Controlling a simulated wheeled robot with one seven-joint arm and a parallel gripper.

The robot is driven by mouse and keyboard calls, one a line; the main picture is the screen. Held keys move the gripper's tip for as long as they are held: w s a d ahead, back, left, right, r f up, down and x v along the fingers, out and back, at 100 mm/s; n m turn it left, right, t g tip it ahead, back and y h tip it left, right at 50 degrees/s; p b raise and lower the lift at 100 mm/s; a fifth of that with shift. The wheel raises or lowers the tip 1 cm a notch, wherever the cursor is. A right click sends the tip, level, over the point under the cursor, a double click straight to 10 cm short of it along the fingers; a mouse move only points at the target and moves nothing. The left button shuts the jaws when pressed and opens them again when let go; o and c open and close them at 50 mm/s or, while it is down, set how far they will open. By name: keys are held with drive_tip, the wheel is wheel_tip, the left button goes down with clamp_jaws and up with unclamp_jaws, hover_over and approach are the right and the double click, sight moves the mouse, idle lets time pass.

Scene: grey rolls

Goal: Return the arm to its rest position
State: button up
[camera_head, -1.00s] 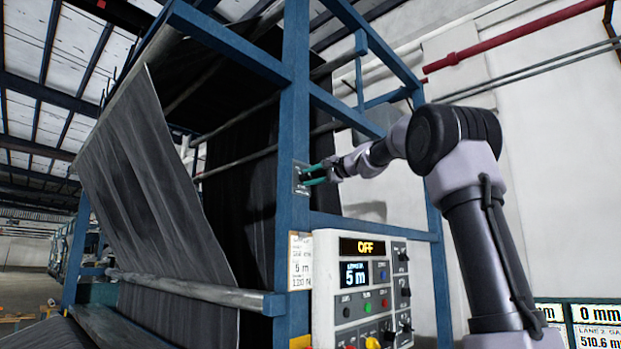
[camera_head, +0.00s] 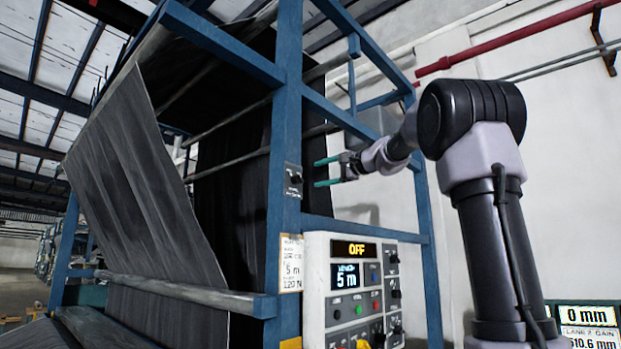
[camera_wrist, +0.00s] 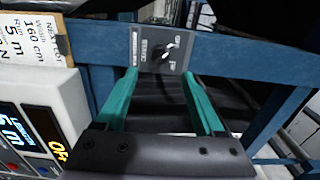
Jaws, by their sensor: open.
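My gripper (camera_head: 322,172) is open and empty, its two green fingers apart and pointing left at the blue frame post. It also shows in the wrist view (camera_wrist: 160,85), with both fingers spread. A small dark switch plate (camera_head: 293,178) with a knob is on the post, just left of the fingertips with a gap between. In the wrist view the switch plate (camera_wrist: 155,50) lies beyond and between the fingertips, with its light-coloured lever visible. My arm reaches up from the right and bends over toward the post.
A control panel (camera_head: 312,300) reading OFF and 5 m is below my gripper. The blue frame (camera_head: 281,215) holds dark hanging cloth (camera_head: 150,190) and rollers. A paper label (camera_head: 290,263) is on the post. A red pipe (camera_head: 510,40) runs along the white wall. Readout screens (camera_head: 588,316) are at lower right.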

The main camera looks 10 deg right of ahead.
drive_tip(key=shift+v, duration=1.15)
drive_tip(key=shift+w, duration=0.1)
drive_tip(key=s+f+n+g+h, duration=0.3)
drive_tip(key=s+f+h, duration=0.1)
drive_tip(key=s+f, duration=1.1)
drive_tip(key=s+a+f+n+g+h, duration=0.1)
drive_tip(key=s+f+n+g+h, duration=0.2)
drive_tip(key=s+f, duration=1.2)
wheel_tip(320, 180, down, 9)
drive_tip(key=shift+s+a+f+g+h, duration=0.1)
drive_tip(key=shift+s+a+g+h, duration=0.2)
drive_tip(key=shift+g+h, duration=0.45)
drive_tip(key=shift+d, duration=0.1)
